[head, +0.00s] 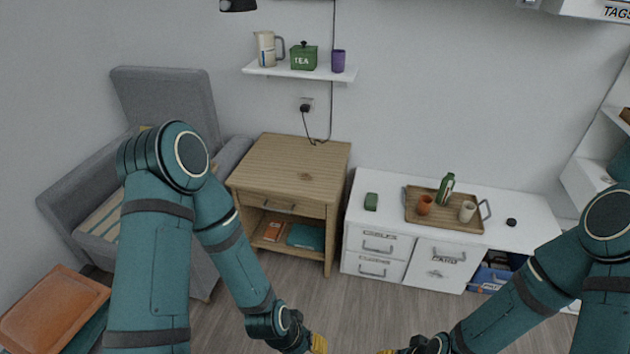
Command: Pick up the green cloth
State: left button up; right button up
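A small green folded-looking item (371,202), which looks like the green cloth, lies on the left part of the white desk (390,184). It is left of the wooden tray and apart from it. My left gripper (318,343) is at the bottom edge, over the floor in front of the furniture and well short of the cloth. My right gripper (388,351) is at the bottom edge too, mostly cut off. Neither touches the cloth.
A wooden tray (418,216) holds a green bottle (446,189), an orange cup (425,204) and a light mug (467,211). A black puck (511,222) lies right of it. A wooden cabinet (290,165) stands left of the desk. The floor (350,310) in front is clear.

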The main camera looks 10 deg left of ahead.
aim_at(371, 200)
jog(key=i+u, duration=0.25)
jog(key=i, duration=0.3)
jog(key=i+u, duration=0.2)
jog(key=i, duration=0.35)
jog(key=i+l+u, duration=0.25)
jog(key=i, duration=0.3)
jog(key=i+l+u, duration=0.25)
jog(key=i, duration=0.3)
jog(key=j, duration=0.1)
